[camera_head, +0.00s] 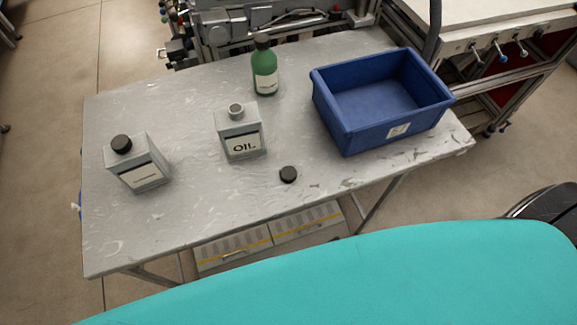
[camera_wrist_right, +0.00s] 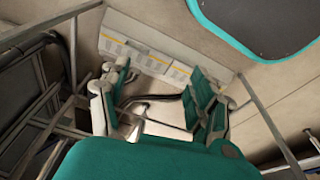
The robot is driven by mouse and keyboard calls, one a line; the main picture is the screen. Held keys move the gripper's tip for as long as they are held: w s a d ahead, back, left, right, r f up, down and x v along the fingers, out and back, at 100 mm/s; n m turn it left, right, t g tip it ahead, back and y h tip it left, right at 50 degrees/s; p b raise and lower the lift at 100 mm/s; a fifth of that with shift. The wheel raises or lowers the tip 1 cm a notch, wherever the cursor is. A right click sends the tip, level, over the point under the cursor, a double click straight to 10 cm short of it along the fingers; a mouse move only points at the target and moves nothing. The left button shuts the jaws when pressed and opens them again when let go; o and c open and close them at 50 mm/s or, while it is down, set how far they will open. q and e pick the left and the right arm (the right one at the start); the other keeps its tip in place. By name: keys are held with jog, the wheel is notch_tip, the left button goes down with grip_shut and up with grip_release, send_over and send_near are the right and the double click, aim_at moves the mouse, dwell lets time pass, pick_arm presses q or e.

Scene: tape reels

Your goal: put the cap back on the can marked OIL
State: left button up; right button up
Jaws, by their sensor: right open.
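The can marked OIL (camera_head: 238,133) stands upright near the middle of the metal table in the head view, with its neck bare. A black cap (camera_head: 288,174) lies on the table just right of and in front of that can. Nothing touches the can or the cap. My right gripper (camera_wrist_right: 158,95) shows only in the right wrist view, open and empty, with its two fingers apart over floor and drawers. My left gripper is in neither view.
A capped grey can (camera_head: 138,165) stands at the left of the table (camera_head: 190,210). A green bottle (camera_head: 264,70) stands behind the OIL can. An empty blue bin (camera_head: 350,135) stands at the right. The table's front left is clear.

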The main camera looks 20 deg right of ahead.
jog(key=w+a+r+t+p, duration=0.1)
jog(key=w+r+p, duration=0.1)
jog(key=r, duration=1.4)
jog(key=w+a+r+t+p, duration=0.1)
jog(key=w+r+p, duration=0.15)
jog(key=r, duration=1.45)
jog(key=w+a+r+n+y, duration=0.1)
jog(key=w+a+n, duration=0.1)
jog(key=a, duration=0.1)
jog(key=w+a+r+n+y, duration=0.1)
jog(key=w+a+r+n, duration=0.1)
jog(key=a, duration=0.1)
jog(key=w+a+r+n+y+b, duration=0.1)
jog(key=w+a+r+n, duration=0.1)
jog(key=a, duration=0.1)
jog(key=shift+y, duration=0.4)
jog(key=w+a+r+n+g, duration=0.2)
jog(key=a+r+n, duration=0.2)
jog(key=a+n, duration=0.15)
notch_tip(320, 180, up, 8)
jog(key=n+g+h, duration=0.2)
jog(key=n+h, duration=0.2)
jog(key=n, duration=0.5)
send_over(288, 173)
jog(key=shift+f, duration=0.2)
jog(key=shift+f, duration=0.1)
notch_tip(288, 173, down, 12)
jog(key=shift+f+p, duration=0.1)
jog(key=shift+p, duration=0.3)
